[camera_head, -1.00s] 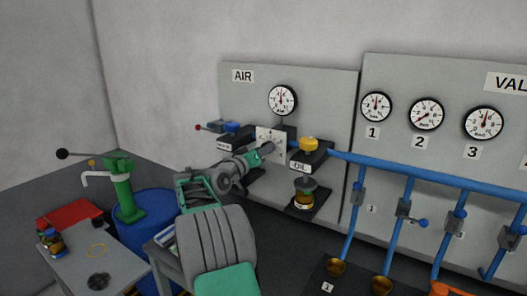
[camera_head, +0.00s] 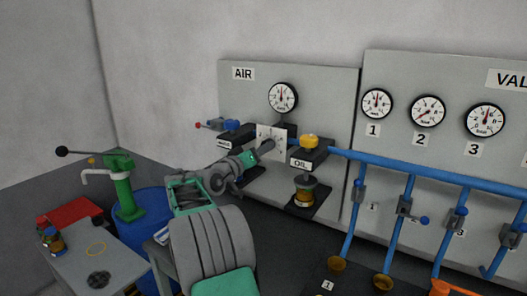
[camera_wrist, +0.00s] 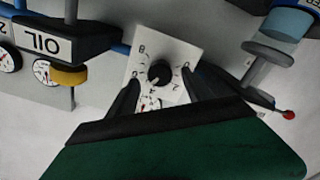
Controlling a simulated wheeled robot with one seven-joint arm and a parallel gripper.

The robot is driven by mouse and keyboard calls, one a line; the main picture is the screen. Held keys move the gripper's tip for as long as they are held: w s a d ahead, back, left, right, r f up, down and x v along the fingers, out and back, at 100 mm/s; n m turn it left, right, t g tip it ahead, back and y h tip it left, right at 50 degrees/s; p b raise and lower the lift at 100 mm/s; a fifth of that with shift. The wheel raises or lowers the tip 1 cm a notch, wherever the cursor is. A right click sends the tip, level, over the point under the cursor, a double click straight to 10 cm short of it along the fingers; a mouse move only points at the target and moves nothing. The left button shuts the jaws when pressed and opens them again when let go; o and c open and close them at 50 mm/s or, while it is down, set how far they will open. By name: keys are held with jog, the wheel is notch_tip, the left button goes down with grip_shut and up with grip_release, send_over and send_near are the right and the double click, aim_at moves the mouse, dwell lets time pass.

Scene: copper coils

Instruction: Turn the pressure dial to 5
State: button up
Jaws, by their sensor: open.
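The pressure dial is a black knob (camera_wrist: 160,73) on a white square plate with numbers (camera_wrist: 184,52). The wrist view shows it upside down, with 8, 2 and 0 among the readable marks. In the head view the plate (camera_head: 277,131) is on the AIR panel, below a round gauge (camera_head: 283,97), and my gripper partly covers it. My gripper (camera_wrist: 163,90) is open and faces the plate, one finger on each side of the knob. I cannot tell whether the fingertips touch the plate. The knob's exact setting is too small to read.
The OIL block with its yellow cap (camera_head: 309,141) is close to the right of my gripper. A blue fitting with a red-tipped lever (camera_head: 210,125) is to the left. A blue pipe (camera_head: 420,174) runs right. A grey table (camera_head: 80,272) and a blue barrel (camera_head: 150,205) are lower left.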

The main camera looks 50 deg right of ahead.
jog(key=a, duration=0.3)
jog(key=a+b, duration=0.1)
jog(key=a, duration=0.1)
jog(key=shift+s+a, duration=0.15)
jog(key=shift+s, duration=0.1)
jog(key=w+a+f+n+t+y, duration=0.25)
jog(key=a+f+y, duration=0.3)
jog(key=a, duration=0.55)
jog(key=w+a+f+n+t+y, duration=0.15)
jog(key=a+f+t+y, duration=0.35)
jog(key=a, duration=0.6)
jog(key=s+a+f+n+g+y, duration=0.2)
jog(key=s+a+f, duration=0.2)
jog(key=a, duration=0.4)
jog(key=s+a+f+n+g+y, duration=0.2)
jog(key=s+a+f+y, duration=0.1)
jog(key=s+a, duration=0.4)
jog(key=s+a+f+n+g+y, duration=0.2)
jog(key=s+a+f, duration=0.3)
jog(key=a, duration=0.5)
jog(key=shift+s+a+f+n, duration=0.15)
jog(key=shift+s+a+n, duration=0.2)
jog(key=shift+s, duration=0.4)
jog(key=shift+y, duration=0.25)
